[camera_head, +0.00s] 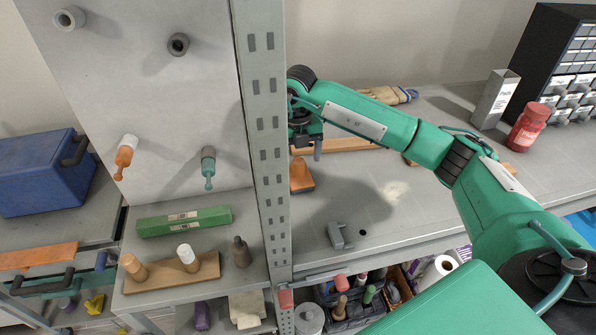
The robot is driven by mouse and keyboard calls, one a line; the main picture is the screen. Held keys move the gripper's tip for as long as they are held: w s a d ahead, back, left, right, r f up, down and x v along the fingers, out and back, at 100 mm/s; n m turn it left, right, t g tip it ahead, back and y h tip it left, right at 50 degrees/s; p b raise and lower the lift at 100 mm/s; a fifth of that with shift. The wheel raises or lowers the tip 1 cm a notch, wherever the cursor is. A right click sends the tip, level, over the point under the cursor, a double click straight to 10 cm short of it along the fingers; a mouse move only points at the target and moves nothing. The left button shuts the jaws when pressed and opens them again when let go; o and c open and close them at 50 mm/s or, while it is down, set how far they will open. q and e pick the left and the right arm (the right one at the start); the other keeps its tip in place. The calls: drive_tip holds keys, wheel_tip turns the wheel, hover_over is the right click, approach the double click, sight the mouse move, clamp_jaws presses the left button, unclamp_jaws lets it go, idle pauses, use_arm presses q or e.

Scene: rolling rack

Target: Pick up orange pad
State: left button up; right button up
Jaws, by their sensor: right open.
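An orange pad (301,176) lies on the grey shelf just right of the upright metal post, and the post seems to cover its left edge. My right gripper (309,147) is above and slightly behind the pad in the picture, pointing down, open and empty. One dark finger shows clearly; the other is partly hidden by the post. A gap shows between the fingers and the pad. My left gripper is out of view.
The perforated post (262,130) stands close beside my right gripper. A small grey bracket (338,235) lies on the shelf in front. A red bottle (529,127), a grey box (494,99) and a drawer cabinet (568,75) stand at right.

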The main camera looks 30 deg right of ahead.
sight(298, 170)
drive_tip(key=shift+f, duration=0.45)
drive_tip(key=f+p, duration=0.3)
drive_tip(key=f, duration=0.1)
drive_tip(key=shift+w+d, duration=0.15)
drive_tip(key=shift+d, duration=0.2)
drive_tip(key=shift+f, duration=0.45)
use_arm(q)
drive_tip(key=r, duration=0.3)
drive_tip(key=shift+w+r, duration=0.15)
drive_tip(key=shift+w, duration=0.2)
use_arm(e)
drive_tip(key=c, duration=1.1)
